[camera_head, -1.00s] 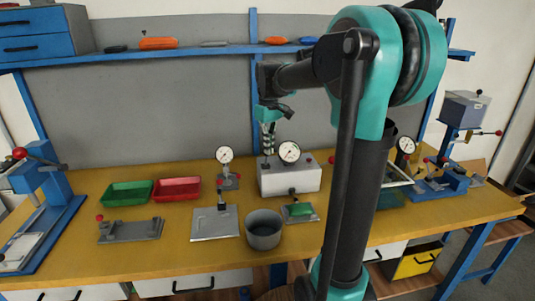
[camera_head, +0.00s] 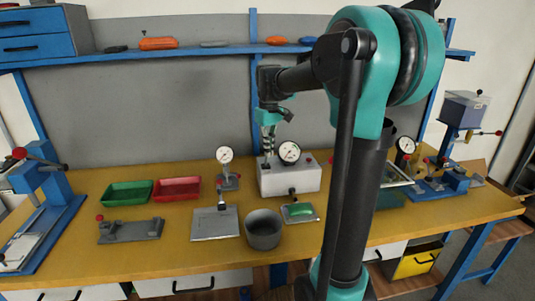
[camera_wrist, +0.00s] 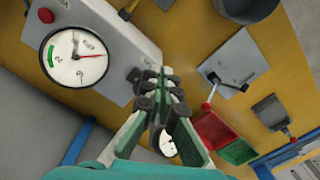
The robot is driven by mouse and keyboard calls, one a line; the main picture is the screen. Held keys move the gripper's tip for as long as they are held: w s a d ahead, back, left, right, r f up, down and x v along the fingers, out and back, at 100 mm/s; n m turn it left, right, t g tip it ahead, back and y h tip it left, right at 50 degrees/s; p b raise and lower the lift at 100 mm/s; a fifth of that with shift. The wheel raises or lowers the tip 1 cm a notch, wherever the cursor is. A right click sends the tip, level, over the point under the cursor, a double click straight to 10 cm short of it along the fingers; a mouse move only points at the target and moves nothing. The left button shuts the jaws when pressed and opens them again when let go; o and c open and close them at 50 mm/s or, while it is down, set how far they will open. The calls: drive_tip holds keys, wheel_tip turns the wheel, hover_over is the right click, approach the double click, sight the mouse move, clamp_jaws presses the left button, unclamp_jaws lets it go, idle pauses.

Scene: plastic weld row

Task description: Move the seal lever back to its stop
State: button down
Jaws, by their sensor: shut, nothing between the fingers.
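My gripper (camera_head: 267,158) is shut and empty. It points down at the left end of the white gauge box (camera_head: 291,182). In the wrist view my gripper (camera_wrist: 163,82) is beside a small dark part (camera_wrist: 135,75) at the edge of the box (camera_wrist: 118,35); I cannot tell whether they touch. The box carries a round dial (camera_head: 289,152) and a red button (camera_head: 309,159). A dark knob (camera_head: 292,191) shows at its front. Several levers are in view, and I cannot tell for sure which is the seal lever.
A grey bin (camera_head: 263,232), a plate fixture (camera_head: 215,224) and a green-topped fixture (camera_head: 301,211) stand in front of the box. Green (camera_head: 126,195) and red (camera_head: 176,190) trays lie left. A small gauge stand (camera_head: 226,171) is close left of my gripper. Blue presses flank the bench.

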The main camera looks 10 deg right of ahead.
wheel_tip(320, 180, down, 3)
drive_tip(key=shift+r, duration=0.1)
idle(0.4)
